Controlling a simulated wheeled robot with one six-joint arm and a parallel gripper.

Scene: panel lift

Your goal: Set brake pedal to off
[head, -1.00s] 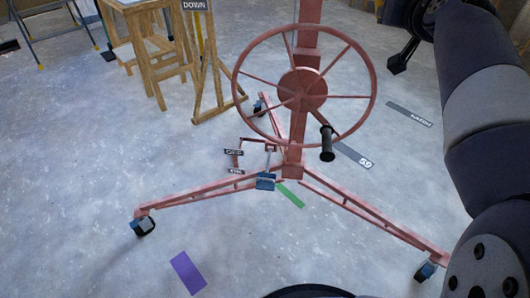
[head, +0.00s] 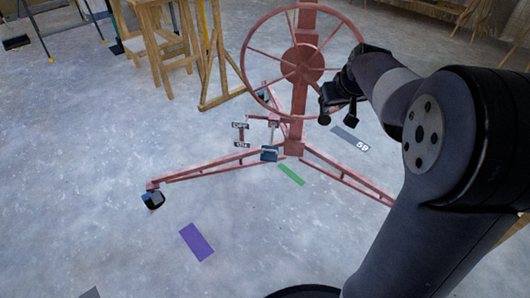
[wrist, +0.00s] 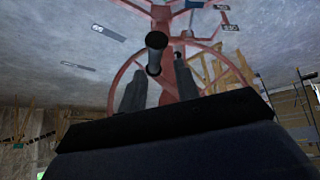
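The blue brake pedal (head: 269,154) is at the foot of the red lift's post, at the end of a short link. Beside it a small bracket carries an OFF label (head: 240,125) above an ON label (head: 242,144); the pedal is nearer the ON label's height. My gripper (head: 337,108) is up by the right side of the red handwheel (head: 303,62), above and right of the pedal, not touching it. In the wrist view its two fingers (wrist: 160,72) stand apart, with the black crank handle (wrist: 155,41) appearing between them. Contact cannot be told.
The lift's red legs (head: 225,170) spread across the floor on casters. A green strip (head: 291,174), a purple strip (head: 196,242) and a grey marker (head: 350,138) lie flat. Wooden stands (head: 165,50) are at the back left.

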